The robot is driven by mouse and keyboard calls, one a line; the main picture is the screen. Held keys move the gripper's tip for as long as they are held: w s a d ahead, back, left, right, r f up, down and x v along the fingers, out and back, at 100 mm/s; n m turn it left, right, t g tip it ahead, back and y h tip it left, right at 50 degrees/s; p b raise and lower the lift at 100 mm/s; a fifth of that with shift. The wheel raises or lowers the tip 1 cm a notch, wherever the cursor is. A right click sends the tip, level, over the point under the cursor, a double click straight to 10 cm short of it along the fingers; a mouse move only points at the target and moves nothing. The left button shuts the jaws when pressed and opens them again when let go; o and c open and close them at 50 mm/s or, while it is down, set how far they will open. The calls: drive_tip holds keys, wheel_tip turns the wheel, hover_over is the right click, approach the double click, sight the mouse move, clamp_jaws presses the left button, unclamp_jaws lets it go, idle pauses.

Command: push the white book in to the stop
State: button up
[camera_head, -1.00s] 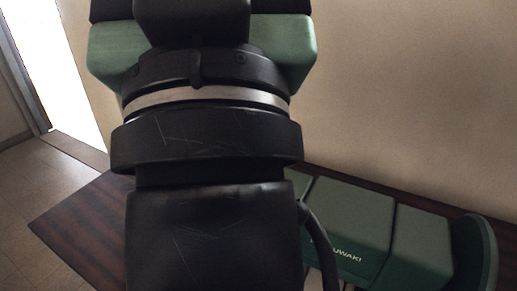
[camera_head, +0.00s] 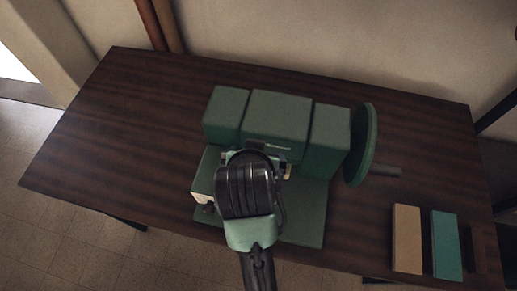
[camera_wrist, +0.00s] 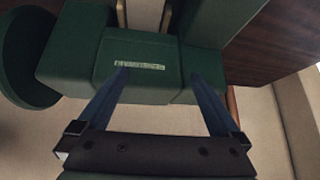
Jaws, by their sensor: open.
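My gripper (camera_wrist: 158,74) is open, its two blue fingers apart with nothing visible between them. In the wrist view the fingertips overlap the front of the green machine (camera_wrist: 75,50), near its pale label strip. A cream-white block (camera_wrist: 145,14), probably the white book, shows at the top edge beyond the machine's middle block, between green parts. In the head view my wrist covers the middle of the machine (camera_head: 275,122) and hides the fingertips. A small pale part (camera_head: 203,184) shows left of my wrist. How far in the book sits cannot be told.
The machine stands on a dark wooden table (camera_head: 130,130) with a green handwheel (camera_head: 362,145) at its right. A tan block (camera_head: 407,238), a teal block (camera_head: 446,245) and a dark brown one lie at the front right. The table's left side is clear.

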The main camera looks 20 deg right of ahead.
drive_tip(key=s+a+f+m+g+p, duration=0.1)
drive_tip(key=s+f+g, duration=0.2)
drive_tip(key=s, duration=0.3)
drive_tip(key=shift+f+y, duration=0.3)
drive_tip(key=shift+y, duration=0.1)
drive_tip(key=p+x, duration=0.1)
drive_tip(key=x, duration=1.2)
drive_tip(key=shift+c, duration=0.2)
drive_tip(key=c, duration=1.2)
